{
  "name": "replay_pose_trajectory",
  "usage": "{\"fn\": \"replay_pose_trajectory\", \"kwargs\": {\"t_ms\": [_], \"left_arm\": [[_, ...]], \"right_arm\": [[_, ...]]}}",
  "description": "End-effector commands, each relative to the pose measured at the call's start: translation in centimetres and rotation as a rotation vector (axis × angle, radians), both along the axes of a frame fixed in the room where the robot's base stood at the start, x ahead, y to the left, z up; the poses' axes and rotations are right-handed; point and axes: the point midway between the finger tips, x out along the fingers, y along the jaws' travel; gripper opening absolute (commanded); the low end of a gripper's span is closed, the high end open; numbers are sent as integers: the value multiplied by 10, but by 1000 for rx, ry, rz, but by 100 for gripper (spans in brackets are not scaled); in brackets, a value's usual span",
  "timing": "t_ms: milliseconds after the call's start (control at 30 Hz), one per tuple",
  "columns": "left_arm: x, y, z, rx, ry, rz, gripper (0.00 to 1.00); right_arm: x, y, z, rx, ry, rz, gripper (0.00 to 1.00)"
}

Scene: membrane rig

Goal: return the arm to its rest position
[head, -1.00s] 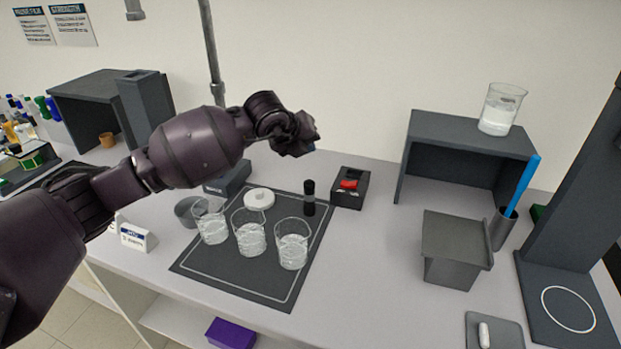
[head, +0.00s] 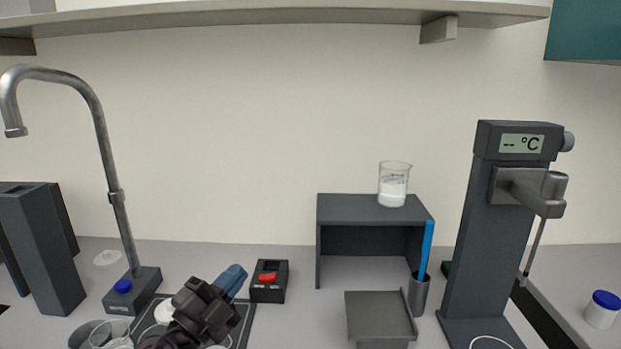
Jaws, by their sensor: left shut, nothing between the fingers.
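My left gripper (head: 232,281) is low in the head view, left of centre, over the dark mat (head: 243,330). Its blue-grey fingers are closed together with nothing between them, and they point up and to the right. My dark wrist hides much of the mat and what stands on it. A glass beaker (head: 110,335) partly shows at the bottom left, beside the wrist. My right gripper is not in view.
A black box with a red switch (head: 268,291) stands just right of the gripper. A tall tap (head: 118,215) rises at the left. A dark shelf (head: 365,209) carries a beaker of white material (head: 393,187). A temperature stand (head: 480,245) stands at the right.

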Motion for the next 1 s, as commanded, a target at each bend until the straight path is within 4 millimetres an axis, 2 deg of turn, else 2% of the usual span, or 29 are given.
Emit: {"fn": "replay_pose_trajectory", "kwargs": {"t_ms": [167, 267, 367, 500, 600, 700, 833, 1000], "left_arm": [[-19, 59, -22, -298, 165, 271, 0], [-35, 92, -47, -428, 296, 431, 0], [-57, 121, -79, -534, 455, 587, 0], [-101, 152, -130, -639, 723, 788, 0], [-141, 163, -165, -686, 934, 902, 0], [-176, 166, -189, -705, 1117, 973, 0], [-212, 164, -209, -711, 1297, 1019, 0], [-250, 159, -224, -706, 1476, 1046, 0]], "right_arm": [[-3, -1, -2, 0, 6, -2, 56], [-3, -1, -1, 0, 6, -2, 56], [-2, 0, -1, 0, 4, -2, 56], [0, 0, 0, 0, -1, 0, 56], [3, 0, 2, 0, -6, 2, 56], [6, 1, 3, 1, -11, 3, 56], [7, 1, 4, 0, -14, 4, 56], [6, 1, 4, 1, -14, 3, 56]]}}
